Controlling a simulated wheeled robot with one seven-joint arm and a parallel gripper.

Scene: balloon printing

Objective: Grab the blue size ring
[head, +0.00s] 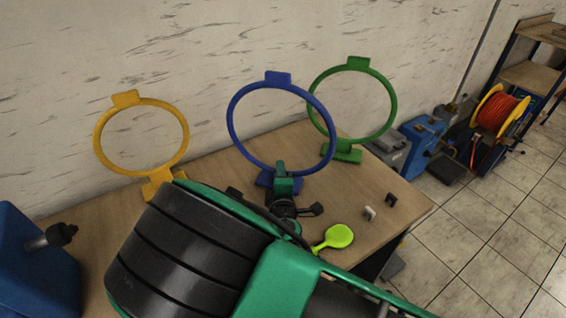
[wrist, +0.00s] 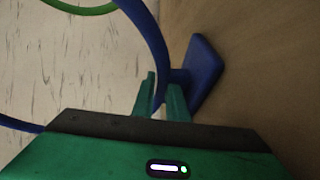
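The blue size ring (head: 233,125) stands upright on its blue foot at the back of the wooden table, between a yellow and a green ring. In the wrist view its curved band (wrist: 151,35) runs down to the foot (wrist: 205,72). My gripper (head: 283,168) is at the bottom of the ring, close to the foot. In the wrist view my gripper's green fingertips (wrist: 162,80) lie on either side of the lower band, with little or no gap. I cannot tell whether they press on it. My gripper hides part of the foot in the head view.
A yellow ring (head: 99,140) stands to the left and a green ring (head: 392,105) close behind on the right. A lime-green balloon (head: 338,236) and small clips lie on the table (head: 360,185). A blue machine (head: 35,270) is at far left. The wall rises behind.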

